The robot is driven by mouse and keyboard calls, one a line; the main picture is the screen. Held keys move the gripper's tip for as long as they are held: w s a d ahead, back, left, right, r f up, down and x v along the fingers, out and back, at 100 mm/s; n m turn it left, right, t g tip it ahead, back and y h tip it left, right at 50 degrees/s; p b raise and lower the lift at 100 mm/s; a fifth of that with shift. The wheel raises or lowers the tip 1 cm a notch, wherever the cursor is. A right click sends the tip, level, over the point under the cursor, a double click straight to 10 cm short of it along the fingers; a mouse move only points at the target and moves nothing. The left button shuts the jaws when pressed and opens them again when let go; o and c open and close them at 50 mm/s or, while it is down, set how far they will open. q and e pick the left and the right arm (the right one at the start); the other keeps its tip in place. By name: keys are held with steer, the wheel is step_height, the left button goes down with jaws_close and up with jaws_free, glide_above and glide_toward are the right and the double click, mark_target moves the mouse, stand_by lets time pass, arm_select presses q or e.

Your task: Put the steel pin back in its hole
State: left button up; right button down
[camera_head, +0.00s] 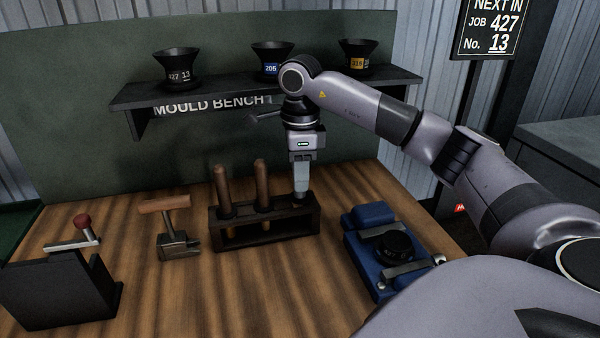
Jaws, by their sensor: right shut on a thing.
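My right gripper (300,196) points straight down at the right end of the dark tool rack (265,235). Its jaws are shut on a slim thing, taken to be the steel pin, which the fingers hide almost wholly. The fingertips are low, at the level of the rack's top. I cannot tell whether the pin is in a hole there or just above it. Two wooden-handled tools (222,192) and (262,186) stand upright in the rack, to the left of the gripper. My left gripper is not in view.
A blue fixture (358,246) with a black round part stands right of the rack. Several black cups stand on the shelf (135,98). The front middle of the bench is clear.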

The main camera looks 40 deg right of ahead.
steer(key=shift+f, duration=0.1)
steer(key=shift+f, duration=0.4)
steer(key=c, duration=0.9)
jaws_free()
steer(key=shift+r, duration=0.6)
step_height(320, 180, up, 5)
steer(key=shift+f, duration=0.15)
step_height(320, 180, up, 6)
steer(key=shift+f+p, duration=0.25)
steer(key=shift+p, duration=0.75)
steer(key=shift+r, duration=0.8)
